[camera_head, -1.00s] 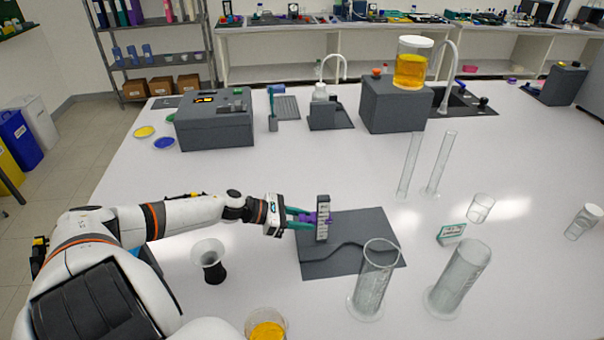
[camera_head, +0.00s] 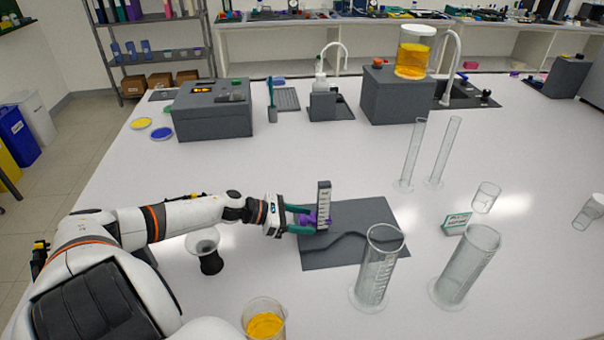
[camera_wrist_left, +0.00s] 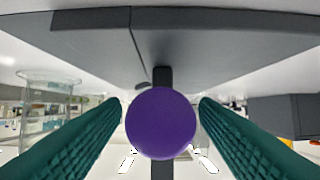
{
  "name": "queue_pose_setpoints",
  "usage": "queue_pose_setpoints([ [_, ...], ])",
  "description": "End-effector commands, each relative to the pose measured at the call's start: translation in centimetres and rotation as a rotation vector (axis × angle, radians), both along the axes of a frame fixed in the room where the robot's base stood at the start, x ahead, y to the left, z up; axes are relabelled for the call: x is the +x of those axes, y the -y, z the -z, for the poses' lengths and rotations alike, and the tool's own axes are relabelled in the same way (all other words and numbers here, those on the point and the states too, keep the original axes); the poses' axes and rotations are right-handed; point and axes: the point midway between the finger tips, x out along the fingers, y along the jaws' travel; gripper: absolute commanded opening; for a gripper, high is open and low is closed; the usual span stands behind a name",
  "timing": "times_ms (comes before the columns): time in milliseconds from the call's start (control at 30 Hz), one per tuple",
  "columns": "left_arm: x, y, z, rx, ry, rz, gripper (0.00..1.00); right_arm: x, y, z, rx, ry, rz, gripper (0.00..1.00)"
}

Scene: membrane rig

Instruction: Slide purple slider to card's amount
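The purple slider (camera_head: 308,219) sits on an upright grey post with a white scale (camera_head: 324,198), at the back left of a dark grey base plate (camera_head: 350,215). My left gripper (camera_head: 304,219) reaches in from the left, with its green fingers around the slider, low on the post. My right gripper is not in view.
Glass cylinders (camera_head: 378,268) and (camera_head: 468,266) stand at the front right. A black-and-clear hourglass-shaped holder (camera_head: 207,252) stands below my left arm, and a beaker with orange contents (camera_head: 264,322) at the front.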

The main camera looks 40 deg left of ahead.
Motion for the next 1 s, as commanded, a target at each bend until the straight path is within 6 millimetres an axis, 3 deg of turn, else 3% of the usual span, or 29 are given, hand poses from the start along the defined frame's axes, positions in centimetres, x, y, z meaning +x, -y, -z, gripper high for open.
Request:
queue_pose_setpoints([
  [333,-0.7,-0.6,-0.2,0.002,-0.002,-0.002,0.55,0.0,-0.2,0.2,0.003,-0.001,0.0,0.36],
  [1000,-7.0,-5.5,-3.6,0.001,-0.003,-0.002,0.55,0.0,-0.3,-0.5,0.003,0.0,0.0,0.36],
])
